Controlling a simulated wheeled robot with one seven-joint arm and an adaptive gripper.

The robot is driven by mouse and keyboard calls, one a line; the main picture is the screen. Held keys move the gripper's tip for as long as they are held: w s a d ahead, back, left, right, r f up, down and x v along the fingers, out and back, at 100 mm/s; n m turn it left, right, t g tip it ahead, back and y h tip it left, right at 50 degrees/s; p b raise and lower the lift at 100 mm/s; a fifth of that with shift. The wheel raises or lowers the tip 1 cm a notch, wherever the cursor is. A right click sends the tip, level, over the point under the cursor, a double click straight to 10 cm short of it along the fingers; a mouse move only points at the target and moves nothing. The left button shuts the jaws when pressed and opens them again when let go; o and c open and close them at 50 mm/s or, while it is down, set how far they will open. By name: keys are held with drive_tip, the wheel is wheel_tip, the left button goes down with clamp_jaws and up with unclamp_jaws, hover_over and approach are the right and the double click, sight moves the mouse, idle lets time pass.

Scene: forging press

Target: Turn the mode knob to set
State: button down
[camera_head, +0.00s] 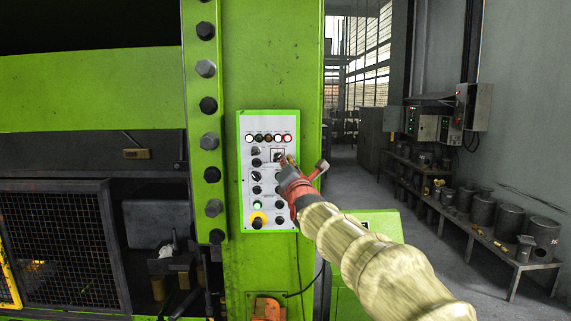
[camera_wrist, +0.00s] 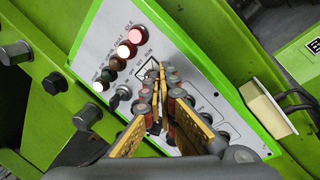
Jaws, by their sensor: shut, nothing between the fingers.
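The control panel (camera_head: 246,215) is a white plate on the green press column, with a row of lamps along its top and several knobs and buttons below. It fills the middle of the wrist view (camera_wrist: 182,47). My gripper (camera_head: 283,160) is at the upper right part of the panel. In the wrist view its fingertips (camera_wrist: 158,72) are together, with nothing seen between them, at a square-framed knob (camera_wrist: 149,68) just below the lamps.
A key switch (camera_wrist: 120,97) sits beside the fingers. Large bolts (camera_head: 209,141) stick out left of the panel. A bench (camera_head: 470,225) with metal pots stands further right.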

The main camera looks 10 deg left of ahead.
drive_tip(key=shift+s+a+r+p, duration=0.15)
drive_tip(key=shift+s+r+p, duration=0.1)
drive_tip(key=shift+r+p, duration=0.4)
drive_tip(key=shift+r, duration=0.4)
drive_tip(key=shift+s, duration=0.1)
drive_tip(key=shift+s+a, duration=0.1)
drive_tip(key=shift+p, duration=0.35)
drive_tip(key=shift+a+f, duration=0.1)
drive_tip(key=shift+f, duration=0.2)
idle(0.6)
